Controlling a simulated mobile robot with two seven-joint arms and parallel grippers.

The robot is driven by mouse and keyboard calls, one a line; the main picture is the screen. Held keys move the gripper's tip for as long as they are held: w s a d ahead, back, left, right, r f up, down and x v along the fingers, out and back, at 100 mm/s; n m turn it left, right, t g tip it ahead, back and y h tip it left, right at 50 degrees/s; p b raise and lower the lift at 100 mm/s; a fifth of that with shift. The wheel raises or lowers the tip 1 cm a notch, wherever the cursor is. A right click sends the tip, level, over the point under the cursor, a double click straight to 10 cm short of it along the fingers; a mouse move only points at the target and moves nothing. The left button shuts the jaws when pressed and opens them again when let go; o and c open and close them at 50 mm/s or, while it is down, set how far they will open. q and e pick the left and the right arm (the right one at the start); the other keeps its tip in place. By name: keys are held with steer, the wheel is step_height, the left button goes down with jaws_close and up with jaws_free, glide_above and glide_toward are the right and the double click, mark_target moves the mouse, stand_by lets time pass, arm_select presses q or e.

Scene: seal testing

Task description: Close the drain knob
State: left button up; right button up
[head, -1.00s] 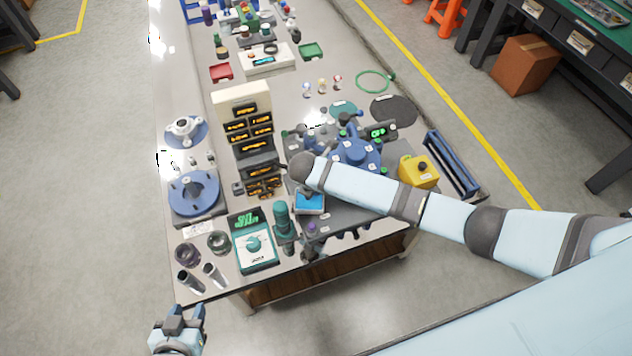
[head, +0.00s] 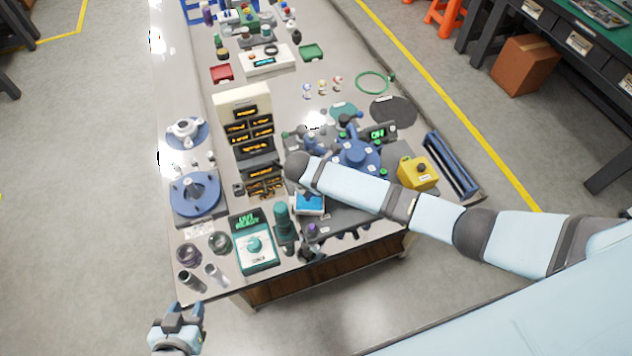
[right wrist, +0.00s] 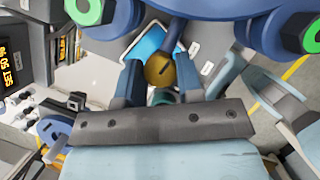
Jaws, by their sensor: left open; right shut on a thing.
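The drain knob, a round brass knob with a dark slot (right wrist: 160,71), shows between the fingers of my right gripper (right wrist: 158,80) in the right wrist view. The fingers are closed on it from both sides. A blue rod rises from beside the knob toward the blue test fixture (right wrist: 205,8). In the head view my right arm reaches in from the right over the front of the fixture (head: 358,155) and hides its own gripper and the knob. My left gripper (head: 180,318) is open and empty, off the near left corner of the bench.
A teal control box (head: 254,246), a green bottle (head: 283,222) and a blue flanged disc (head: 196,192) stand near the bench's front left. A yellow box with a black button (head: 418,172) sits right of the fixture. The floor around my left gripper is clear.

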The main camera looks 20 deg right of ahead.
steer(key=m+g, duration=0.1)
steer(key=m, duration=0.2)
steer(key=shift+m, duration=0.4)
steer(key=m+g, duration=0.1)
steer(key=m, duration=0.1)
steer(key=m+g, duration=0.1)
steer(key=m, duration=0.1)
steer(key=shift+w+m+h, duration=0.1)
steer(key=shift+m+h, duration=0.2)
steer(key=m+g, duration=0.1)
steer(key=m, duration=0.2)
steer(key=shift+g, duration=0.3)
steer(key=shift+w+m+g+y, duration=0.1)
steer(key=shift+m+g+y, duration=0.45)
steer(key=shift+m, duration=1.45)
steer(key=o, duration=0.9)
steer(key=shift+r, duration=0.1)
